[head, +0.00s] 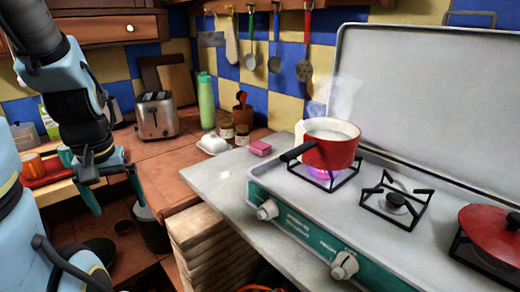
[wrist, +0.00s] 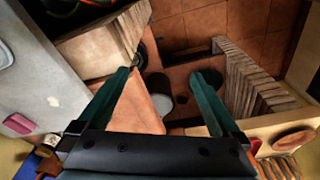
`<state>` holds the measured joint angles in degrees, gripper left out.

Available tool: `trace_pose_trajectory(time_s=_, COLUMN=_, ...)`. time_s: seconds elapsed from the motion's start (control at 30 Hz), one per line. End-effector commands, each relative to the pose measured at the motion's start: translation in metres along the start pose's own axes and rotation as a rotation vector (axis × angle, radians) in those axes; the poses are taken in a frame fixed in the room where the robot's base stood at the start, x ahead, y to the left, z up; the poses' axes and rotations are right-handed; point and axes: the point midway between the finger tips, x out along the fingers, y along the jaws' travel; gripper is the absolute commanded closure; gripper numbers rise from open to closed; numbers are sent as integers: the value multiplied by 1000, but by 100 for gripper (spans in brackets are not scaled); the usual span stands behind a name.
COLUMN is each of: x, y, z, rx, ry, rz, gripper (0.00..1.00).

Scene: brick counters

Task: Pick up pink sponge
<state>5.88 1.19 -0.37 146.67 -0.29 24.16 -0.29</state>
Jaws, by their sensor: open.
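The pink sponge (head: 260,147) lies on the grey stone counter (head: 228,180), just left of the stove, in the head view. In the wrist view the sponge (wrist: 17,124) is at the far left edge, outside my fingers. My gripper (head: 118,203) hangs at the left of the head view, fingers pointing down, well left of the sponge and off the grey counter. In the wrist view my gripper (wrist: 165,78) has its two green fingers wide apart, with nothing between them and the floor area below.
A red pot (head: 335,152) steams on a lit burner right of the sponge, its dark handle reaching toward it. A white butter dish (head: 213,144), jars (head: 242,134) and a green bottle (head: 206,101) stand behind left. A toaster (head: 157,115) stands farther left.

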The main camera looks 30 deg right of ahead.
Motion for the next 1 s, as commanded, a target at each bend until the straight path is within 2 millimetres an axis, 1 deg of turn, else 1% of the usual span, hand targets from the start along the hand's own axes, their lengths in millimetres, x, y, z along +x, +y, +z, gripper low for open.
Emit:
trace_pose_trajectory(time_s=0.07, x=0, y=1, z=-2, rx=0, ry=0, rz=0, gripper=3)
trace_pose_trajectory(time_s=0.13, x=-1, y=6, z=-12, rx=-2, ry=-1, rz=-2, gripper=3)
trace_pose_trajectory(time_s=0.17, x=-2, y=10, z=-20, rx=-3, ry=-1, rz=-3, gripper=3)
trace_pose_trajectory(time_s=0.27, x=-5, y=36, z=-58, rx=-20, ry=-6, rz=-14, gripper=3)
trace_pose_trajectory(time_s=0.3, x=-6, y=51, z=-77, rx=-30, ry=-7, rz=-22, gripper=3)
trace_pose_trajectory(time_s=0.37, x=-8, y=79, z=-107, rx=-52, ry=-5, rz=-36, gripper=3)
trace_pose_trajectory(time_s=0.4, x=-8, y=100, z=-126, rx=-68, ry=-2, rz=-48, gripper=3)
trace_pose_trajectory(time_s=0.47, x=-9, y=134, z=-150, rx=-98, ry=7, rz=-67, gripper=3)
trace_pose_trajectory(time_s=0.5, x=-9, y=158, z=-166, rx=-119, ry=18, rz=-80, gripper=3)
trace_pose_trajectory(time_s=0.57, x=-9, y=196, z=-185, rx=-154, ry=38, rz=-97, gripper=3)
trace_pose_trajectory(time_s=0.6, x=-9, y=223, z=-196, rx=-179, ry=54, rz=-108, gripper=3)
trace_pose_trajectory(time_s=0.67, x=-10, y=264, z=-208, rx=-219, ry=85, rz=-121, gripper=3)
trace_pose_trajectory(time_s=0.7, x=-9, y=290, z=-214, rx=-249, ry=106, rz=-128, gripper=3)
trace_pose_trajectory(time_s=0.77, x=-10, y=327, z=-220, rx=-291, ry=139, rz=-134, gripper=3)
trace_pose_trajectory(time_s=0.8, x=-10, y=349, z=-222, rx=-320, ry=160, rz=-136, gripper=3)
trace_pose_trajectory(time_s=0.9, x=-11, y=392, z=-223, rx=-381, ry=205, rz=-135, gripper=3)
trace_pose_trajectory(time_s=1.0, x=-12, y=418, z=-222, rx=-423, ry=235, rz=-130, gripper=3)
